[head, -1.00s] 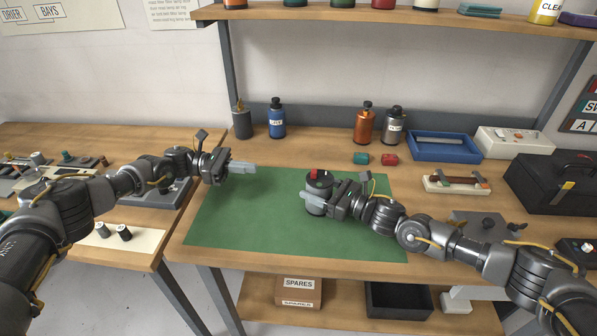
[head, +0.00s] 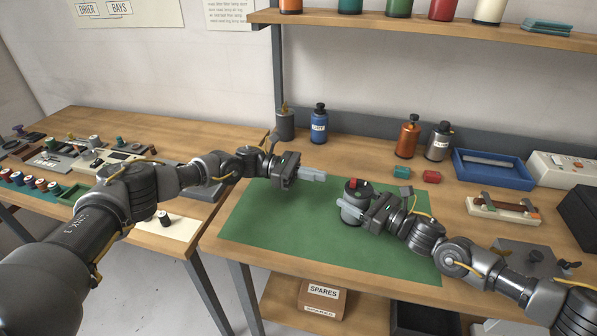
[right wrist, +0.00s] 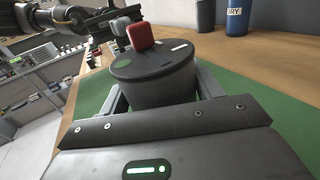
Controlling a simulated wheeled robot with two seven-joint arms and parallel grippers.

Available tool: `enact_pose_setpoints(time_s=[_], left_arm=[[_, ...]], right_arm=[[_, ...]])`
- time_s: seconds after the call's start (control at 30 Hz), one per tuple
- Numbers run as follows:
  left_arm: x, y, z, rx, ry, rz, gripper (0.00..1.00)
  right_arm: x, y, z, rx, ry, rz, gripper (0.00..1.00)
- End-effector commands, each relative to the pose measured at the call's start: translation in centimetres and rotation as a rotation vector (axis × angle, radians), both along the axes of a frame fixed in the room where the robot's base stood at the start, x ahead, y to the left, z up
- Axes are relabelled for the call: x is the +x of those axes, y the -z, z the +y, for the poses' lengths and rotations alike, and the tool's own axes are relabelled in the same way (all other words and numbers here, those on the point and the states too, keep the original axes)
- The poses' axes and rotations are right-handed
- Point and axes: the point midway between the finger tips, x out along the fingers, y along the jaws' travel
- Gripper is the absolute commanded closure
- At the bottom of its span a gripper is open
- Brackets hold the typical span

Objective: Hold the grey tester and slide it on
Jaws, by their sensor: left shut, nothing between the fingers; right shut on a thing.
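The grey tester (head: 354,203) is a round grey drum with a dark top and a red block on it. It stands over the green mat (head: 290,248); I cannot tell whether its base touches the mat. My right gripper (head: 354,216) is shut on the tester, a finger on each side, and the drum (right wrist: 160,84) fills the gap in the right wrist view. My left gripper (head: 318,175) is shut and empty above the back of the mat, left of the tester and apart from it.
Bottles (head: 319,124) and small teal and red parts (head: 431,176) stand behind the mat. A blue tray (head: 492,184) is at the back right. A side bench (head: 100,135) at left holds several spools and devices. The mat's left part is clear.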

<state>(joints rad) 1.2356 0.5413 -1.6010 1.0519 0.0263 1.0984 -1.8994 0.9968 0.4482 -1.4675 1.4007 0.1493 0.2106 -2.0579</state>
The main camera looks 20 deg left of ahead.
Motion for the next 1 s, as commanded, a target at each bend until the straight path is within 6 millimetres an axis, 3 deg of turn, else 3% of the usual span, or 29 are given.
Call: enact_pose_setpoints(time_s=[0.1,0.3,0.87,1.0], left_arm=[[-0.2,0.0,-2.4,-0.001,0.003,0.000,1.00],[-0.2,0.0,-4.8,0.000,0.000,0.001,1.00],[-0.3,0.0,-6.0,0.000,0.000,0.000,1.00],[-0.3,0.0,-7.5,0.000,0.001,0.000,1.00]], right_arm=[[0.0,0.0,0.0,-0.001,0.001,0.000,0.68],[0.0,0.0,0.0,-0.001,0.001,0.000,0.68],[0.0,0.0,0.0,0.000,0.001,0.000,0.68],[0.0,0.0,0.0,0.000,0.000,0.000,0.68]])
